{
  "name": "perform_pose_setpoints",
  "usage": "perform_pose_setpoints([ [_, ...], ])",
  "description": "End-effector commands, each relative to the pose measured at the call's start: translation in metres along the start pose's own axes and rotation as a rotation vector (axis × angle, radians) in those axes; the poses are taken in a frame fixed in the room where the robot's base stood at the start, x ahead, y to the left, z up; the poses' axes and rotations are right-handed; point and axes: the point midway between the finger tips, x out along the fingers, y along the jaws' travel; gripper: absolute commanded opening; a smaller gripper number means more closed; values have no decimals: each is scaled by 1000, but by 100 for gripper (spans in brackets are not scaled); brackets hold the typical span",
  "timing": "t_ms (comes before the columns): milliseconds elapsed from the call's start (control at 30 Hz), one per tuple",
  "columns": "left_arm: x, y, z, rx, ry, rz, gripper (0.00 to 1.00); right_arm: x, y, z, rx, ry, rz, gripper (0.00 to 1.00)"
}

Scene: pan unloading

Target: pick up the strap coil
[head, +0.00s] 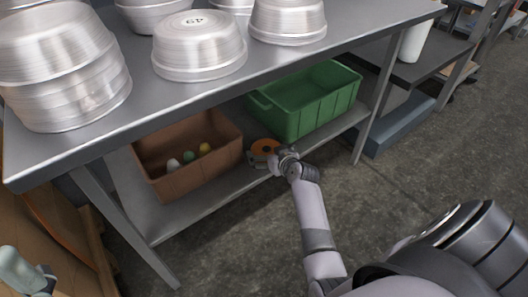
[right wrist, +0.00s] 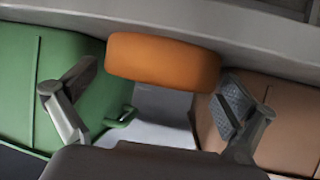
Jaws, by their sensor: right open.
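The strap coil (head: 265,146) is a round orange roll on the lower shelf, between the brown bin and the green crate. In the right wrist view the orange coil (right wrist: 162,62) shows side-on, just beyond and between my finger pads. My right gripper (head: 264,160) is at the near side of the coil and hides part of it. In the right wrist view this gripper (right wrist: 156,92) is open, with no finger clearly touching the coil.
The brown bin (head: 190,181) holds several small balls. The green crate (head: 310,105) stands close on the other side. The upper tabletop (head: 140,117) with metal pans overhangs the shelf (head: 212,205). Table legs (head: 371,122) flank it. Open floor lies in front.

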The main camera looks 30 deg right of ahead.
Motion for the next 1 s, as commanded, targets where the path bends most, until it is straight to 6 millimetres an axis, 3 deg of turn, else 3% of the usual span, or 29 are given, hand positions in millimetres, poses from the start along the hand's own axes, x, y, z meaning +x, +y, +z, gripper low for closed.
perform_pose_setpoints([
  [167, 0, 0, 0, 0, -1, 0, 94, 0, 0, 0, 0, -1, 0, 94],
  [800, 0, 0, 0, 0, -3, 0, 94, 0, 0, 0, 0, -1, 0, 51],
  [1000, 0, 0, 0, 1, -2, 0, 94, 0, 0, -1, 0, 2, 0, 50],
])
